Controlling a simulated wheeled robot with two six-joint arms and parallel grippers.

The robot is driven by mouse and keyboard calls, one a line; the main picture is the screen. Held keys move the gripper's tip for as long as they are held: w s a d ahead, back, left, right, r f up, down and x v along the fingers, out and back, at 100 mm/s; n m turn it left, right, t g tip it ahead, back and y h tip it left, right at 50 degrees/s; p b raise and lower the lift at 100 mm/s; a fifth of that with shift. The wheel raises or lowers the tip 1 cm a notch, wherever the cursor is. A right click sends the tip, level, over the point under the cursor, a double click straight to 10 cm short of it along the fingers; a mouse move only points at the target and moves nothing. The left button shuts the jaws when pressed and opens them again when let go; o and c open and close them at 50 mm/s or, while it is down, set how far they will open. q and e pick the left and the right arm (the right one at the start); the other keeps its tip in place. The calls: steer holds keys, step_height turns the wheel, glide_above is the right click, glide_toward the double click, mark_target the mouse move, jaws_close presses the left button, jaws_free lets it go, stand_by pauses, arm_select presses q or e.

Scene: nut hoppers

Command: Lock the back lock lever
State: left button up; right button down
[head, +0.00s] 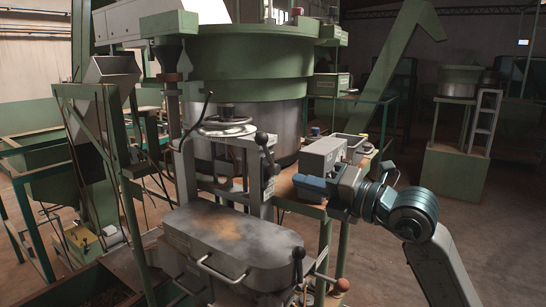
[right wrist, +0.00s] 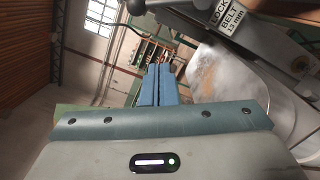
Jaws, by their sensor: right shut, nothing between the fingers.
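A lever with a black ball knob (head: 262,139) stands on the upright frame behind the grey machine cover. It is the farther of two black-knobbed levers; the nearer one (head: 298,254) is at the cover's front right corner. No label in the head view tells which is the back lock lever. My right gripper (head: 309,187) is to the right of the farther lever, apart from it, with its blue fingers pointing left. In the right wrist view the fingers (right wrist: 158,85) are together and empty. A dark knob (right wrist: 136,7) shows at that view's top edge. My left gripper is out of view.
The grey cover (head: 235,235) with front handles lies below the frame. A handwheel (head: 226,126) and a big green drum (head: 250,55) stand behind. A grey box (head: 322,155) sits beside my right gripper. A "LOCK BELT 13 mm" sign (right wrist: 231,20) shows in the wrist view.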

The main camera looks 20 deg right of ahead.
mark_target(268, 153)
steer(key=w+a+r+p, duration=0.2)
steer(key=w+a+p, duration=0.1)
steer(key=w+p, duration=0.4)
steer(key=w, duration=0.3)
steer(key=shift+w, duration=0.15)
steer(key=shift+a+r, duration=0.1)
steer(key=shift+a, duration=0.1)
